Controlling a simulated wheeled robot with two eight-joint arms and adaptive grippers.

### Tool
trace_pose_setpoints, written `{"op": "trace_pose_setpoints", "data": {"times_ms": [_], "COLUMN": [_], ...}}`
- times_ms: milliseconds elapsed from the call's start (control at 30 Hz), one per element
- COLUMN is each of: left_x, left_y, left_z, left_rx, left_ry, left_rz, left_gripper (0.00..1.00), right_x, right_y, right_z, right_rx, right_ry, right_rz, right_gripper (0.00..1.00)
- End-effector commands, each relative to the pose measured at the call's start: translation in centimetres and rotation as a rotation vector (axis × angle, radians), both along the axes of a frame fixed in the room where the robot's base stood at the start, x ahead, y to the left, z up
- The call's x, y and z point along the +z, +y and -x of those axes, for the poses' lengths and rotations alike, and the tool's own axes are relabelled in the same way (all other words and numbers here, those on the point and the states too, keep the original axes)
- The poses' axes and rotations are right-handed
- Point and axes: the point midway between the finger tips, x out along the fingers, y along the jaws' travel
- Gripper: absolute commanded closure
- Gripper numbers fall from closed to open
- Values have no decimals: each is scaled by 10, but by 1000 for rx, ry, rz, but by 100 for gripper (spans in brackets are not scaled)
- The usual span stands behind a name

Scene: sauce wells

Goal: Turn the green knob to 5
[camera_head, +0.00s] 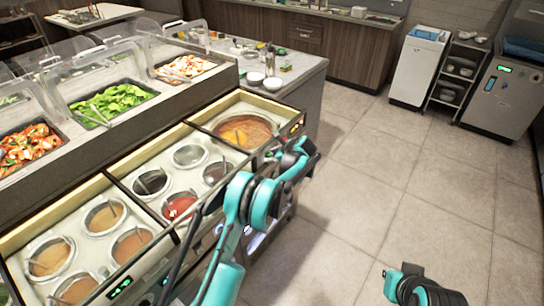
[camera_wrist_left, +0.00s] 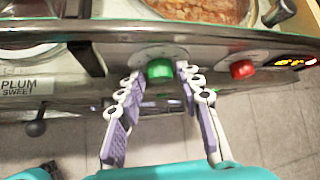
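The green knob (camera_wrist_left: 160,70) sits on the front panel of the sauce counter in the left wrist view, with a pale dial plate behind it. My left gripper (camera_wrist_left: 159,76) is open, one finger on each side of the knob. Gaps show between the knob and both fingertips, so neither seems to touch it. In the head view my left gripper (camera_head: 297,150) is at the counter's far right front corner. There the arm hides the green knob. The dial's marks are too small to read. Of my right arm only a teal and black part shows at the bottom.
A red knob (camera_wrist_left: 243,69) is just right of the green one, then a lit orange display (camera_wrist_left: 297,61). A "PLUM SWEET" label (camera_wrist_left: 25,88) and a dark lever knob (camera_wrist_left: 37,129) are to the left. A sauce well (camera_head: 245,130) is above. Tiled floor right of the counter is clear.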

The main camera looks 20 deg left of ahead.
Motion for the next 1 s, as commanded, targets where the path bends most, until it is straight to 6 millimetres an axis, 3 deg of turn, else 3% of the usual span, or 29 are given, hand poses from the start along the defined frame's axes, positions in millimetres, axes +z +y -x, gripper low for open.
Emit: {"op": "trace_pose_setpoints", "data": {"times_ms": [533,1000], "left_x": [68,79], "left_y": [-60,-69], "left_z": [44,52], "left_rx": [-2,1], "left_ry": [0,1], "left_rz": [-1,0], "left_gripper": [65,65], "right_x": [0,0], "right_y": [0,0], "right_z": [0,0], "right_rx": [0,0], "right_ry": [0,0], "right_rz": [0,0], "right_gripper": [100,100]}}
